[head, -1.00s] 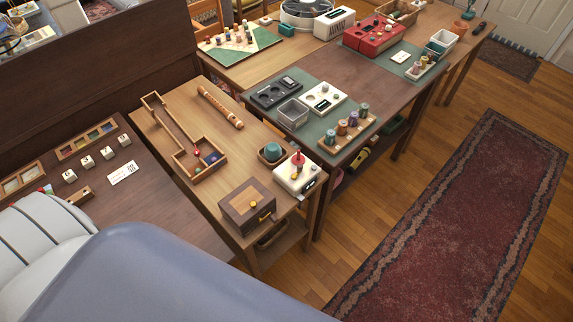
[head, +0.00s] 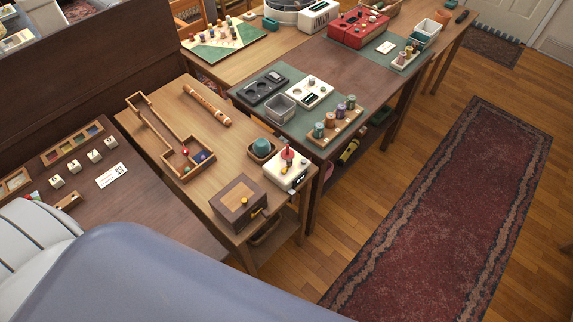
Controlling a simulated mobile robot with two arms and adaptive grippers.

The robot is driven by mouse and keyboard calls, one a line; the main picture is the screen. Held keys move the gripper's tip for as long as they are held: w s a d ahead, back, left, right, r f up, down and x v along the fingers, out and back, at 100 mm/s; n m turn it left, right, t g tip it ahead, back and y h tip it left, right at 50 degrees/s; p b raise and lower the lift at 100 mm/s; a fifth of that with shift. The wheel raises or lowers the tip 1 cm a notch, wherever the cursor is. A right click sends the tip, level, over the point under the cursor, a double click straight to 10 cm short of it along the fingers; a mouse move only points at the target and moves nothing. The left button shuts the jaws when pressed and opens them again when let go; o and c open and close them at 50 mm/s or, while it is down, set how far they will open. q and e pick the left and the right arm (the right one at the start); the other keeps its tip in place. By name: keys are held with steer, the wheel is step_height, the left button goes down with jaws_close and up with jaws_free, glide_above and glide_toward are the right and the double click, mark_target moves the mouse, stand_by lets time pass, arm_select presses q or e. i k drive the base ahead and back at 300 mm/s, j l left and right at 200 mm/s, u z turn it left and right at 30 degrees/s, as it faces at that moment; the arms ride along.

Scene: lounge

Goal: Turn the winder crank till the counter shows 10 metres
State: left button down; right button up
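A small white device (head: 281,178) with a red upright piece (head: 288,157) on top stands at the right edge of the light wooden table. It looks like the winder. A dark mark on its front side may be the counter, but no figure is readable. Neither of my grippers is in view.
A darker table behind holds a spool rack (head: 336,127) and a red case (head: 358,28). The floor around the rug (head: 445,210) is clear.

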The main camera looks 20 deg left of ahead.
mark_target(289, 160)
steer(key=k+l+u, duration=0.1)
steer(key=l+u, duration=0.25)
steer(key=k+l+u, duration=0.1)
steer(key=l+u, duration=0.2)
steer(key=l, duration=0.2)
steer(key=k+l+u, duration=0.2)
steer(key=l+u, duration=0.15)
steer(key=k+l+u, duration=0.2)
steer(key=l+u, duration=0.15)
